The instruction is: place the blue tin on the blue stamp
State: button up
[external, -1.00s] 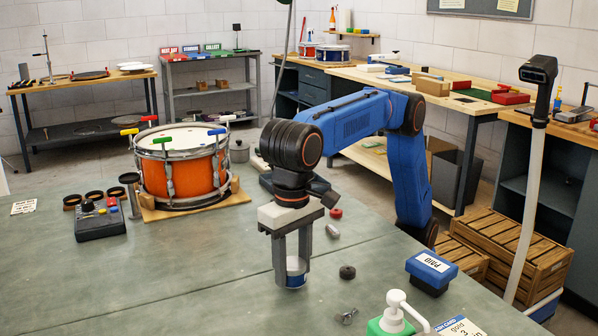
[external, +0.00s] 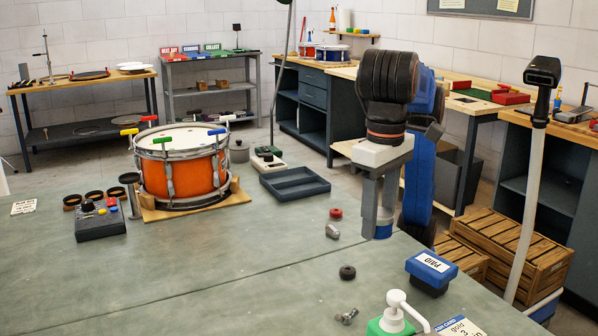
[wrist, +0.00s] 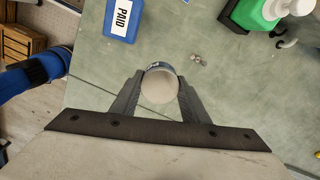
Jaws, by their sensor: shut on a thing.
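My gripper (external: 376,232) is shut on the blue tin (external: 383,231), with one finger on each side of it near the right edge of the bench. In the wrist view the tin's pale round end (wrist: 159,86) and a strip of its blue side show between the fingers (wrist: 158,92). The blue stamp (external: 432,267), a blue block with a white "PAID" label, stands on the bench to the right and nearer the external camera. In the wrist view the stamp (wrist: 122,20) is at the upper left, apart from the tin.
A green pump bottle (external: 392,318) and a card (external: 460,327) stand near the stamp. A black knob (external: 347,272), a red cap (external: 336,213) and small metal parts (external: 347,316) lie on the bench (external: 220,270). An empty dark tray (external: 295,183) and an orange drum (external: 185,175) are farther back.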

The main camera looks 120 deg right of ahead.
notch_tip(320, 180, up, 3)
send_over(432, 263)
jog(key=shift+n, duration=0.3)
jog(key=shift+f, duration=5.15)
jog(key=shift+f, duration=0.1)
jog(key=o, duration=1.1)
notch_tip(432, 263, up, 12)
jog(key=shift+r, duration=0.1)
